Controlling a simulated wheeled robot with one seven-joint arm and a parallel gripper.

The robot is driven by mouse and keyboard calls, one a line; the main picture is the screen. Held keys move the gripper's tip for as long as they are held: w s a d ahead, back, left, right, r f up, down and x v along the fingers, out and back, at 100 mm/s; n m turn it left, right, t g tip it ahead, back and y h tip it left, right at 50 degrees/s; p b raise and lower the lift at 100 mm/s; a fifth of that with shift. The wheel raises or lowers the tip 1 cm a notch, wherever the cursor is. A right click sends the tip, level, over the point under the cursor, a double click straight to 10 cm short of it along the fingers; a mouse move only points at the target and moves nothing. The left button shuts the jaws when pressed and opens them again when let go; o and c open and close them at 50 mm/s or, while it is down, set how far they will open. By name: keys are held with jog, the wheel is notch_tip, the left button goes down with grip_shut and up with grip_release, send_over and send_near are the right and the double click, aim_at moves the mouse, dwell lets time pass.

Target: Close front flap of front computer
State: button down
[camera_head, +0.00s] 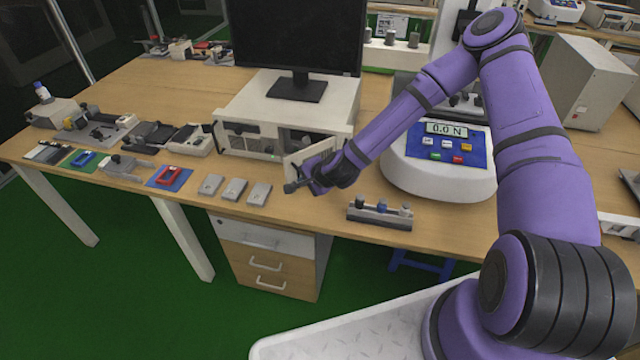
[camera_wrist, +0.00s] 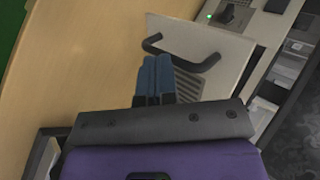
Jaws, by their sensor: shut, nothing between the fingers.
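The front computer (camera_head: 290,105) is a white box on the wooden table, under a black monitor. Its front flap (camera_head: 306,152) is a light panel that stands swung outward at the right part of the computer's front. In the wrist view the flap (camera_wrist: 205,42) has a dark curved handle (camera_wrist: 185,62). My gripper (camera_head: 290,187) is shut and empty, in front of the flap. In the wrist view its blue-grey fingertips (camera_wrist: 157,62) are by the handle; I cannot tell whether they touch it. My arm partly hides the flap in the head view.
Three grey blocks (camera_head: 234,189) lie left of my gripper near the table's front edge. A rack with small knobs (camera_head: 379,214) stands to the right. A white force-testing machine (camera_head: 440,180) stands behind my forearm. Several devices and tools lie at the left.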

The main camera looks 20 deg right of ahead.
aim_at(289, 167)
jog(key=w+a+m+h, duration=0.1)
jog(key=w, duration=0.1)
jog(key=w+a+m+h, duration=0.1)
jog(key=w+m, duration=0.1)
jog(key=w+a+m+t+h, duration=0.1)
jog(key=w, duration=0.1)
jog(key=shift+w+a+r+m, duration=0.1)
jog(key=shift+a+m, duration=0.2)
jog(key=shift+a, duration=0.05)
jog(key=w+m+h, duration=0.3)
jog(key=w+m, duration=0.1)
jog(key=w, duration=0.4)
jog(key=shift+a+h, duration=0.2)
jog(key=shift+h, duration=0.2)
jog(key=shift+w+r, duration=0.1)
